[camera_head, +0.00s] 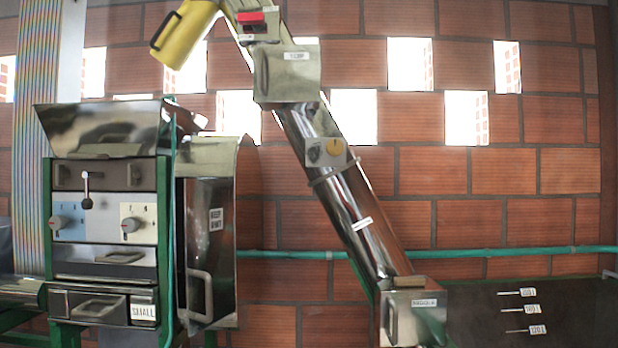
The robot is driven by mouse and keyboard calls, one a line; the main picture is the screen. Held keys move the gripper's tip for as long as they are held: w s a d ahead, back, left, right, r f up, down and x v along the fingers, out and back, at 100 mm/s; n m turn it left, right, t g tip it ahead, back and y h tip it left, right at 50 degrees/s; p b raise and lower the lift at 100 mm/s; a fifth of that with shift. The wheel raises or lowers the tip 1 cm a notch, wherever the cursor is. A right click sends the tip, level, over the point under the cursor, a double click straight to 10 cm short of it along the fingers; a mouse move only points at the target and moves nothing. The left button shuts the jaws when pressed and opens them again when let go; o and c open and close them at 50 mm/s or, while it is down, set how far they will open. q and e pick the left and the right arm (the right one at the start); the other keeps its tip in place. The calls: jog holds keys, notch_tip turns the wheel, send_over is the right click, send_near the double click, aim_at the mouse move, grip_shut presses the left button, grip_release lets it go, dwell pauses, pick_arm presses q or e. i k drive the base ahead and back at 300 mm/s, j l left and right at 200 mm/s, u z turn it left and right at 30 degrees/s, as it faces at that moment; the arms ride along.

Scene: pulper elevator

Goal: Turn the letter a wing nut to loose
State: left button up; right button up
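I cannot pick out a wing nut marked with a letter A in this view. The green-framed pulper machine (162,215) stands at the left. Its front has a blue panel with a round knob (60,222) and a pale panel with another knob (130,225). A small lever with a ball end (87,190) sits above them. The panel letters are too small to read surely. Neither of my grippers is in view.
A slanted metal elevator tube (350,205) rises from a lower box (412,318) to an upper box (287,75). A yellow container (185,35) hangs at the top. A side door (208,245) has a handle. A dark tank (500,310) stands at lower right.

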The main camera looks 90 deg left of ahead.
aim_at(60, 174)
jog(key=u, duration=4.05)
